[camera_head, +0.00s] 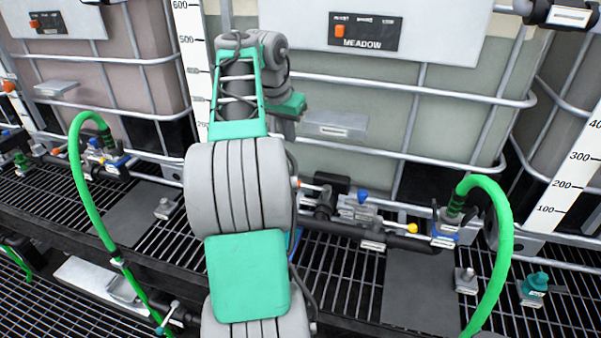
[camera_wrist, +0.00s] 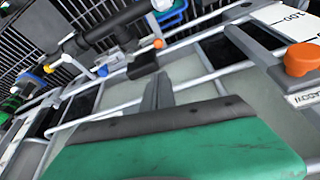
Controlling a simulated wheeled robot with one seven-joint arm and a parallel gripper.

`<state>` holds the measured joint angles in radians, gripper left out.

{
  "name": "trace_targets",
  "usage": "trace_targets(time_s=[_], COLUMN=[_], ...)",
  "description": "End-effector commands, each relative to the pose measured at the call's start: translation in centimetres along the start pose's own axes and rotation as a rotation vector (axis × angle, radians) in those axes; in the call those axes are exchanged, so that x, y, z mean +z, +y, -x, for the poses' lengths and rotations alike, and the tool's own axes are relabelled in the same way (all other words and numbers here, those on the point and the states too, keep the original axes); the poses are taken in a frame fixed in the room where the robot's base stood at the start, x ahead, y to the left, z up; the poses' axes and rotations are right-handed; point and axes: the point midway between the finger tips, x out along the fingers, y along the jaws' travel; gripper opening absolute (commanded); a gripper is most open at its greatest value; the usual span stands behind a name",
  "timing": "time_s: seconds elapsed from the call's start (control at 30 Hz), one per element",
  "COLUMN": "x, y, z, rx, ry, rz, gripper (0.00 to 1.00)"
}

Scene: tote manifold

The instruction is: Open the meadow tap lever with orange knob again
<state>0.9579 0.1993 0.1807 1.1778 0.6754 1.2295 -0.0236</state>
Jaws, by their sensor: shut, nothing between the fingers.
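The orange knob (camera_head: 298,182) sits at the end of a thin lever just right of my arm in the head view. The lever runs sideways to a tap on the dark pipe below the meadow tote (camera_head: 450,118). The knob also shows in the wrist view (camera_wrist: 158,43), beyond the fingertips and apart from them. My gripper (camera_wrist: 158,80) is shut and empty, in front of the tote. In the head view its fingers cannot be made out behind the arm and hand. How far the tap is open cannot be told.
A blue knob (camera_head: 362,196) and a yellow knob (camera_head: 412,228) stand along the same pipe (camera_head: 345,229). A green hose (camera_head: 505,240) loops at right. Tote frame bars cross near the hand. Open grating lies below.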

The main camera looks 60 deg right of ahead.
Motion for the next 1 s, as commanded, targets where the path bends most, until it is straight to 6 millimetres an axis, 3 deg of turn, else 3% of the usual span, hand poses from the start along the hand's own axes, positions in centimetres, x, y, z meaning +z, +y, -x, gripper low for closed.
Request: trace_targets(time_s=[0.03, 0.7, 0.83, 1.0], x=[0.2, 0.1, 0.0, 0.0], y=[0.1, 0.1, 0.0, 0.0], z=[-1.4, -15.5, -17.5, -18.6], rx=[0.002, 0.001, 0.001, -0.002], ry=[-0.002, -0.002, -0.001, 0.001], rz=[0.001, 0.002, 0.002, 0.003], gripper=[0.00, 0.00, 0.00, 0.00])
